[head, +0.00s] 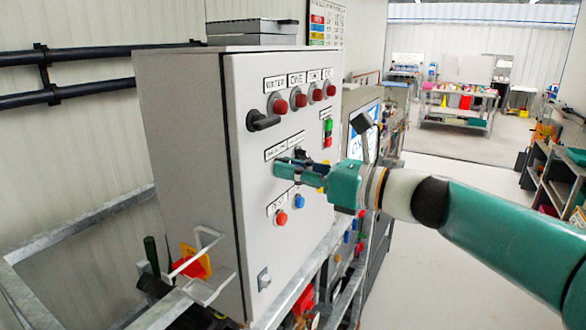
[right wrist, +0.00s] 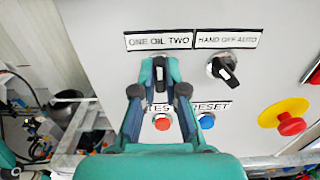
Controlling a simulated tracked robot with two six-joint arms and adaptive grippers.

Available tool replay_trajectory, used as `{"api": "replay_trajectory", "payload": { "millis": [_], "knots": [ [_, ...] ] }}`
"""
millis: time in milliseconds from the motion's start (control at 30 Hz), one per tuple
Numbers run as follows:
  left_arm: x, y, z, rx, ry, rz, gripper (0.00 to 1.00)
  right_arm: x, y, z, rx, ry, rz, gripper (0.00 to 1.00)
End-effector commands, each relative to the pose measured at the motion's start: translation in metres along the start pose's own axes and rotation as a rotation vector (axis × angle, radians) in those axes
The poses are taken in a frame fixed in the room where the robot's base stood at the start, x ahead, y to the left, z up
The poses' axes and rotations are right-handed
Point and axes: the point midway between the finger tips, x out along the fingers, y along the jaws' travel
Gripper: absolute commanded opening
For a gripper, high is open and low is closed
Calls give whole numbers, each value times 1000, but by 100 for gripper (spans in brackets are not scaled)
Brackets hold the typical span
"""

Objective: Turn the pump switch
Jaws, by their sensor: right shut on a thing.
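The grey control cabinet's front panel (head: 250,200) faces right in the head view. My right gripper (head: 284,168) reaches the panel from the right in the head view. In the right wrist view its two teal fingers (right wrist: 160,78) sit on either side of the black switch knob (right wrist: 160,73) under the label "ONE OIL TWO", shut on it. The knob looks about upright. A second black switch (right wrist: 224,72), under "HAND OFF AUTO", is tilted and stands free to the right. In the head view the fingers hide the held knob. My left gripper is not in view.
Below the switches are a red button (right wrist: 162,123) and a blue button (right wrist: 206,121). A red emergency knob on yellow (right wrist: 290,124) sits to the right. A black handle (head: 263,121) and several red lamps are higher up. Metal rails (head: 90,215) run beside the cabinet.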

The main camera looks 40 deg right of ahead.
Motion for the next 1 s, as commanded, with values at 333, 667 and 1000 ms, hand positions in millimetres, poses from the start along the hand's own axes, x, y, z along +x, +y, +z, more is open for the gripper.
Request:
{"api": "replay_trajectory", "payload": {
  "millis": [333, 667, 1000],
  "knots": [
    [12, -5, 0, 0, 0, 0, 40, 0, 1, -2, -86, -3, -2, 0],
    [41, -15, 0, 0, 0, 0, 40, 0, 2, -4, -328, -4, -2, 0],
    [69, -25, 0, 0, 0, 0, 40, 0, 3, -3, -603, -3, -2, 0]
  ]
}}
